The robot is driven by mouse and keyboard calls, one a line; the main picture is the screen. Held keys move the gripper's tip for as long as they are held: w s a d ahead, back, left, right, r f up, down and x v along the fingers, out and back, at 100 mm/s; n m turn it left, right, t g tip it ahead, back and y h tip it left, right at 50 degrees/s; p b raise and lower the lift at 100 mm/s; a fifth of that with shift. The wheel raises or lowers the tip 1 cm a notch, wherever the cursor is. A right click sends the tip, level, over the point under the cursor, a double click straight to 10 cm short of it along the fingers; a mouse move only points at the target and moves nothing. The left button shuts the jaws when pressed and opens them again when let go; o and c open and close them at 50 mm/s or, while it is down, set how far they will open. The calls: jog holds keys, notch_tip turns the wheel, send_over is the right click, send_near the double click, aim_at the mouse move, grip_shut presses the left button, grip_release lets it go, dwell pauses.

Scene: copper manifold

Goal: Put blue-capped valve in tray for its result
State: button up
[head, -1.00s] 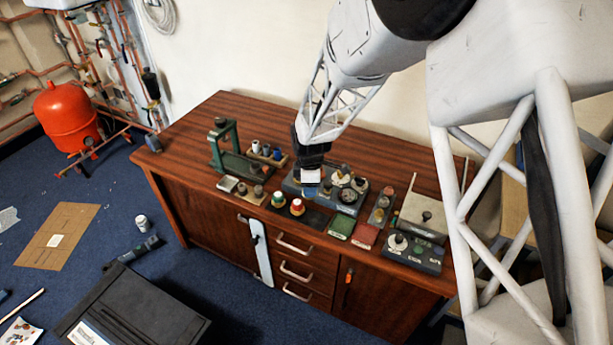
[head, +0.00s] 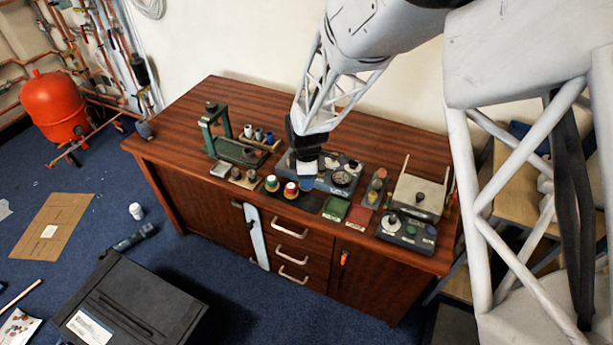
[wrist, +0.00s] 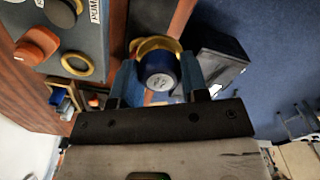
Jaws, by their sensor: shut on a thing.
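The blue-capped valve (wrist: 160,72) is between my gripper's fingers in the wrist view, its round blue cap facing the camera and a brass-coloured ring behind it. My gripper (head: 306,182) is shut on it, just right of the red-capped valve, at the front of the grey test unit (head: 320,184). In the head view the fingers mostly hide the valve; whether it touches anything below, I cannot tell. A green tray (head: 335,208) and a red tray (head: 359,216) lie on the bench to the right of my gripper.
A red-capped valve (head: 291,190) and a green-capped valve (head: 271,183) stand close on the left. A dark green press (head: 222,140) stands further left. A grey gauge box (head: 406,231) and an open beige case (head: 420,194) are at right. The bench's back left is clear.

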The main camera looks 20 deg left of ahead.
jog(key=shift+d, duration=0.1)
jog(key=s+d+f+n, duration=0.1)
jog(key=s+d+n, duration=0.2)
jog(key=d, duration=0.6)
jog(key=s+d+f+n, duration=0.2)
jog(key=s+d, duration=0.5)
jog(key=d, duration=0.1)
jog(key=shift+s+d+f+n, duration=0.15)
jog(key=shift+s+d+n, duration=0.05)
jog(key=shift+d+n, duration=0.2)
jog(key=shift+a, duration=0.1)
send_over(336, 208)
jog(key=shift+w+f, duration=0.1)
jog(key=shift+f, duration=0.65)
jog(key=shift+f, duration=1.75)
jog(key=shift+f, duration=0.15)
